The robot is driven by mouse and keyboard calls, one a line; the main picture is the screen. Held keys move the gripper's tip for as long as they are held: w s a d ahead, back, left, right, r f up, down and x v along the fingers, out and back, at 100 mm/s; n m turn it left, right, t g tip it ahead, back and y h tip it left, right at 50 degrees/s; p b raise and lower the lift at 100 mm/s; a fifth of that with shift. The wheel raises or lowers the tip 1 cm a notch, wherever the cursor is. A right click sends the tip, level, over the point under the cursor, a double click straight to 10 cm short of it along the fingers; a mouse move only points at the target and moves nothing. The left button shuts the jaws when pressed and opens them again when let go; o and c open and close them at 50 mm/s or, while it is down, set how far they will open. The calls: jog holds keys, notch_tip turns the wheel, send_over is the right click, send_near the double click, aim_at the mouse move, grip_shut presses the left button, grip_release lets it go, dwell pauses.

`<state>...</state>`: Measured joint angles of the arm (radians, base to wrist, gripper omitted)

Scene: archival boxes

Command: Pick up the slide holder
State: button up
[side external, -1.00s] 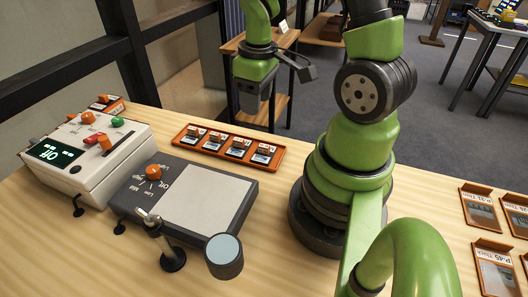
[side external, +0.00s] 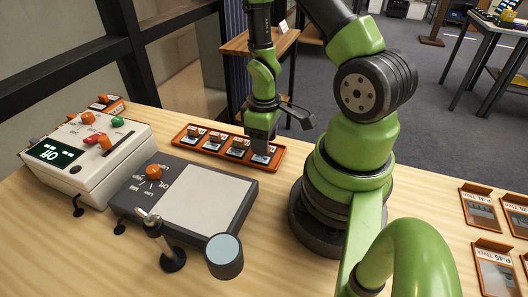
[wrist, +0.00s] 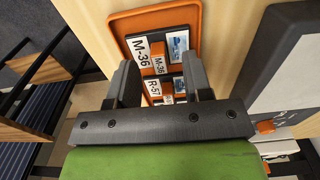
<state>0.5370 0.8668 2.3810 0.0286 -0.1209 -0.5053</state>
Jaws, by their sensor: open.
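An orange tray (side external: 222,159) holds a row of several slide holders with white labels and orange grips. The rightmost slide holder (side external: 261,158) is partly below my gripper (side external: 262,148). In the wrist view, a slide holder labelled M-36 (wrist: 143,45) lies near the tray's end, and one labelled R-57 (wrist: 154,88) lies closer to my gripper's palm. My gripper (wrist: 159,72) is open, with its fingers on either side of the row and nothing visibly gripped. The palm hides the rest of the row. I cannot tell whether the fingers touch the tray.
A dark light box with a pale panel (side external: 195,195) stands in front of the tray. A white device with a display (side external: 95,150) is at left. A jointed stand with a round head (side external: 224,256) is in front. More orange-framed pieces (side external: 494,265) lie at right.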

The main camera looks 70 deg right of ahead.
jog(key=shift+f, duration=0.95)
grip_shut()
jog(key=shift+r, duration=0.1)
